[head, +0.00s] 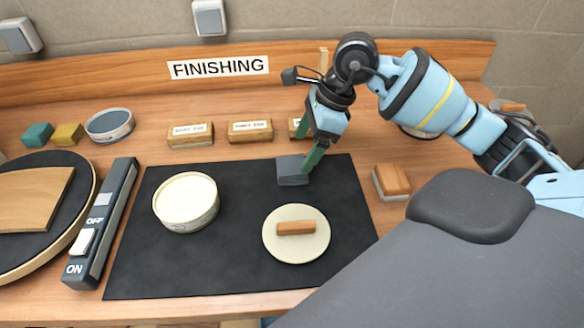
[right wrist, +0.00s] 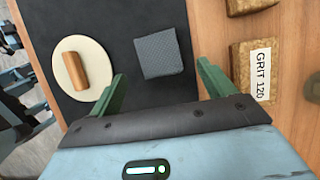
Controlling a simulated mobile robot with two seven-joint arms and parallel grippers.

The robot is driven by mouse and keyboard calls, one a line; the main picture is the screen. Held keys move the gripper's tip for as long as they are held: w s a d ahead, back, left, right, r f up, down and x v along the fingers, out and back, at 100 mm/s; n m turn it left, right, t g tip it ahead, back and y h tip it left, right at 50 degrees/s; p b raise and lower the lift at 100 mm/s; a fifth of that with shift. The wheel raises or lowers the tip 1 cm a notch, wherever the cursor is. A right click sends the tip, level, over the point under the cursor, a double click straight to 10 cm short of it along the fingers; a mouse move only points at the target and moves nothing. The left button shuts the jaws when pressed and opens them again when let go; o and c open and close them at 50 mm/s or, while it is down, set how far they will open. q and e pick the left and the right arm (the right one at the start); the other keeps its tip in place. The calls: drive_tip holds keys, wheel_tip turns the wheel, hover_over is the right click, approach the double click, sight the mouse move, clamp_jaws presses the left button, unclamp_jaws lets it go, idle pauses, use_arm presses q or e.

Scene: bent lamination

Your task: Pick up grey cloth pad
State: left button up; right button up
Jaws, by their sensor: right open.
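The grey cloth pad (head: 291,171) lies flat on the black mat (head: 250,265), near the mat's back edge. In the right wrist view the pad (right wrist: 159,54) lies ahead of and between the two green fingers, with a woven surface. My right gripper (head: 311,158) hangs above the pad's right side in the head view, pointing down. It is open, and nothing shows between its fingers (right wrist: 160,85). One finger hides part of the pad's right edge in the head view. My left gripper is not in view.
A round cream disc (head: 314,247) with a wooden handle and a round tub (head: 186,202) share the mat. Labelled grit blocks (head: 190,134) stand behind it. A wooden block (head: 391,181) is to the right; a switch bar (head: 104,222) and round plate (head: 70,225) are left.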

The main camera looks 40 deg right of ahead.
sight(293, 165)
drive_tip(key=shift+a+f, duration=0.2)
drive_tip(key=shift+f, duration=0.05)
drive_tip(key=x, duration=0.3)
drive_tip(key=shift+w+a+f+p, duration=0.1)
drive_tip(key=shift+a+f+p, duration=0.1)
drive_tip(key=shift+p, duration=0.1)
drive_tip(key=shift+w+a+f, duration=0.1)
drive_tip(key=shift+w+f, duration=0.05)
drive_tip(key=shift+f, duration=0.3)
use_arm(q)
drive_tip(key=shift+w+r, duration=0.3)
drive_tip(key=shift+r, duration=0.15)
use_arm(e)
drive_tip(key=c, duration=1.1)
